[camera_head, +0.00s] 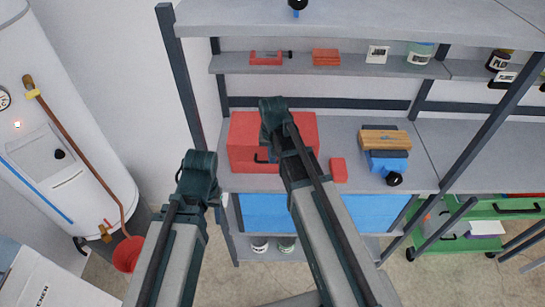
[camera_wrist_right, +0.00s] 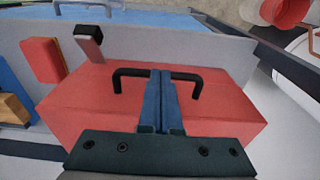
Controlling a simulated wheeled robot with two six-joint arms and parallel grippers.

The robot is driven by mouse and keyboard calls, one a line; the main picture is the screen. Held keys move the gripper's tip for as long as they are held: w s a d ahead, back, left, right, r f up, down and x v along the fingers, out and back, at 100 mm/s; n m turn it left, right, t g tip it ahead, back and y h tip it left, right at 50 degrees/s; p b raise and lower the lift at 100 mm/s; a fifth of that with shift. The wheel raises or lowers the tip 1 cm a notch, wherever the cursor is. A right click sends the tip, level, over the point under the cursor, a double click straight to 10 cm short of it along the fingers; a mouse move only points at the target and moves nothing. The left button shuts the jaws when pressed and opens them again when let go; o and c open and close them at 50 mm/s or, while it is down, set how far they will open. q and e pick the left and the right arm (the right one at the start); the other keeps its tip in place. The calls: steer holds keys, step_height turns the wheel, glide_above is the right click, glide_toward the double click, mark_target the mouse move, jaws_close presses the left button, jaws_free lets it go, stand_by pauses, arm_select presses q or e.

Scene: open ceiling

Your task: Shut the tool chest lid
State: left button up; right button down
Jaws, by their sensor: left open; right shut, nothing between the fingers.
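The red tool chest (camera_head: 243,135) stands on the workbench shelf and also shows in the right wrist view (camera_wrist_right: 85,105). In the wrist view its lid looks flat and down, with no gap that I can make out. A black handle (camera_wrist_right: 185,75) sits near one edge of the lid. My right gripper (camera_wrist_right: 158,75) is shut and empty, its fingers over the chest at the handle; contact is unclear. In the head view my right wrist hides part of the chest. My left gripper (camera_head: 215,202) is open, left of the chest, its fingers mostly hidden.
A small red block (camera_head: 339,170) lies right of the chest. A blue tool (camera_head: 388,162) and a wooden block (camera_head: 385,138) lie further right. A shelf (camera_head: 235,64) with small items runs above. A red bucket (camera_head: 128,254) is low at the left.

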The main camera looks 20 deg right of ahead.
steer(key=shift+s+a, duration=0.1)
steer(key=shift+s, duration=0.3)
step_height(320, 180, up, 10)
steer(key=s+p, duration=0.1)
steer(key=p, duration=1)
steer(key=s+a+f+n+g+h+b, duration=0.1)
steer(key=s+a+f+n+b, duration=0.6)
steer(key=s+a+f+b, duration=0.4)
steer(key=s+f+b, duration=0.2)
steer(key=s, duration=0.1)
steer(key=shift+s+a, duration=0.35)
steer(key=shift+a, duration=0.05)
